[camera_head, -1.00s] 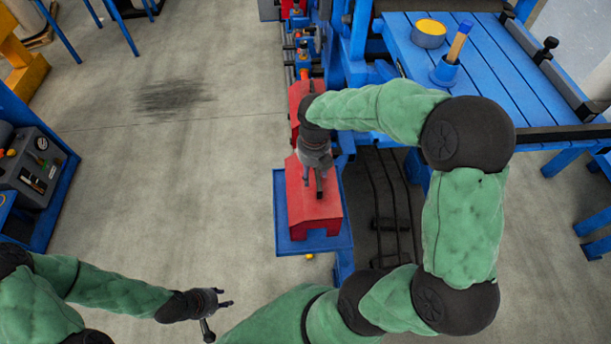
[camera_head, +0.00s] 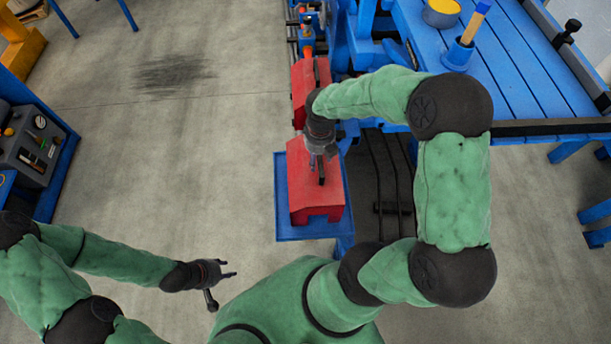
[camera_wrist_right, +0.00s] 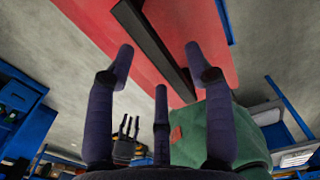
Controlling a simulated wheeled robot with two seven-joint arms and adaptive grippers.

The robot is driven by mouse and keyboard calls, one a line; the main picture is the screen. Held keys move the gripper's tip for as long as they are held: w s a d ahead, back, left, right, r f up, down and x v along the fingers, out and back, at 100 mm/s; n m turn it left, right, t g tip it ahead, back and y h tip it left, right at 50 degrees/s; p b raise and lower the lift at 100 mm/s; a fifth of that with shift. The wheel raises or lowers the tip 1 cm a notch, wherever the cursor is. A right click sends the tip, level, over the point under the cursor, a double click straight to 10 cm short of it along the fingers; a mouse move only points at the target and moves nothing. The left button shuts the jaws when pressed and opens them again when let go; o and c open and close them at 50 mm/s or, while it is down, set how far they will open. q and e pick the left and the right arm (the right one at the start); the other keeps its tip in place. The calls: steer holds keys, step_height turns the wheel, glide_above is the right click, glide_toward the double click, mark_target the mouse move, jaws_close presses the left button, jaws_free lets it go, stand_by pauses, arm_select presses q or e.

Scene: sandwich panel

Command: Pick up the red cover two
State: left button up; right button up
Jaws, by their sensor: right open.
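A red cover (camera_head: 316,203) with a dark bar handle sits on a blue tray (camera_head: 284,229) in the head view. A second red cover (camera_head: 300,82) lies just behind it. I cannot tell which is cover two. My right gripper (camera_head: 320,174) is over the nearer cover and hides part of its top. In the right wrist view, its spread fingers (camera_wrist_right: 159,64) point at the red surface (camera_wrist_right: 90,20), with the black handle (camera_wrist_right: 152,45) running between them. It holds nothing; contact is unclear. My left gripper (camera_head: 226,286) is open and empty, low over the floor at the left.
A control panel (camera_head: 33,143) stands at the left edge. The floor between is clear.

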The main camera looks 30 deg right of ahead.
steer(key=shift+d+f, duration=0.1)
steer(key=shift+f, duration=1.3)
jaws_close()
steer(key=shift+r, duration=0.15)
